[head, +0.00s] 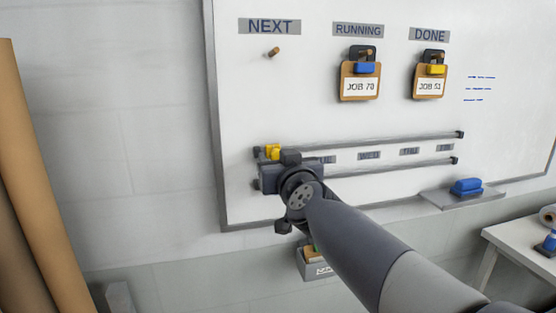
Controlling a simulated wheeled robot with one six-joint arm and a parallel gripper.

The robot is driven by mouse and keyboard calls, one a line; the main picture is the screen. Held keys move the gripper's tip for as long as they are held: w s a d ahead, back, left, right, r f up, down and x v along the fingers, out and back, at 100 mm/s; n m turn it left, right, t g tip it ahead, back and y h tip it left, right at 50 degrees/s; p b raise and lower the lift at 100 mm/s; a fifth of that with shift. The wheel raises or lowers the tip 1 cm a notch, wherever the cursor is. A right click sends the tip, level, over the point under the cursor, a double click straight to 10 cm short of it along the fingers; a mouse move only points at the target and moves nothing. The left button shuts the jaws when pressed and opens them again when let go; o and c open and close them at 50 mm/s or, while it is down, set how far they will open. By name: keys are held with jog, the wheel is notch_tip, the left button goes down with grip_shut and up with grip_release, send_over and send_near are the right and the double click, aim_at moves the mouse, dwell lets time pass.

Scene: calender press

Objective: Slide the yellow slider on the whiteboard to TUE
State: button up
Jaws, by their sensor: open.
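The yellow slider (272,152) is at the left end of the upper rail (390,138) on the whiteboard (300,110). A lower rail (400,166) runs below it. My gripper (268,168) is at the rails' left end, right at the slider, with its jaws open. Its body hides the lower part of the slider and the left part of the label row. I cannot tell whether a finger touches the slider. A partly hidden label, probably TUE (328,159), shows just right of my gripper. The WED label (369,156) and the THU label (409,151) follow to the right.
Above hang the JOB 70 tag (360,82) and another job tag (429,82); an empty peg (273,52) is under NEXT. A blue eraser (466,187) sits on a ledge (480,199) at lower right. A grey bin (315,265) is below the board.

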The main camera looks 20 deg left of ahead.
jog(key=shift+w+a, duration=0.25)
jog(key=shift+w, duration=0.2)
jog(key=shift+c, duration=0.6)
grip_shut()
